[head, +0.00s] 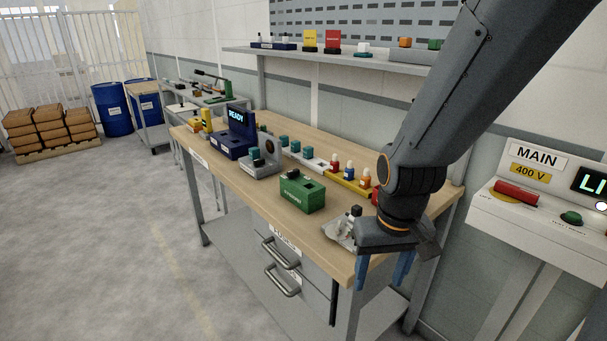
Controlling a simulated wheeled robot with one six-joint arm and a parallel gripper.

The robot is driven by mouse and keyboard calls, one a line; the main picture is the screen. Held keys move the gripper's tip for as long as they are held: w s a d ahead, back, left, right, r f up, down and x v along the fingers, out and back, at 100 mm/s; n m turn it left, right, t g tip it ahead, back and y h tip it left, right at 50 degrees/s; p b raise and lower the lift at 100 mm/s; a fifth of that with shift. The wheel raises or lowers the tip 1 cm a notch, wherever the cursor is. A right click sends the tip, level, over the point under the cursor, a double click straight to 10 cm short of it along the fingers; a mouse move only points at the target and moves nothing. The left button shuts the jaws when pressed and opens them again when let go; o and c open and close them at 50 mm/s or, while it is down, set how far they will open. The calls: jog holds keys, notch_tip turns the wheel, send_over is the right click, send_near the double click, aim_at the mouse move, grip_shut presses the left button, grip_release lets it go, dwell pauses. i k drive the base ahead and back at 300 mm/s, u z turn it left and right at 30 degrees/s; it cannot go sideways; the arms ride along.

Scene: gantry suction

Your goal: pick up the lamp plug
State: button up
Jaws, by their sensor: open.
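My gripper (383,270) hangs fingers-down at the near right corner of the workbench (240,185). Its two blue fingers are apart with nothing visible between them. I cannot tell for certain which thing is the lamp plug. A small dark-and-white piece (355,211) stands on a pale grey tray (336,232) just left of my gripper, which partly hides the tray. A green box (302,193) with a dark knob and an opening on top stands farther left. Behind it a yellow rack (346,182) holds small pieces with red, blue and orange tops.
A grey fixture (260,161) and a dark blue READY unit (233,135) stand farther along the bench. Teal blocks (308,152) sit behind. A wall shelf (330,55) runs above. A MAIN panel (536,210) stands at right. The floor at left is open.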

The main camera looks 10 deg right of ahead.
aim_at(349, 171)
jog(key=u, duration=1.4)
jog(key=k, duration=0.65)
jog(key=z, duration=1)
jog(key=i, duration=1)
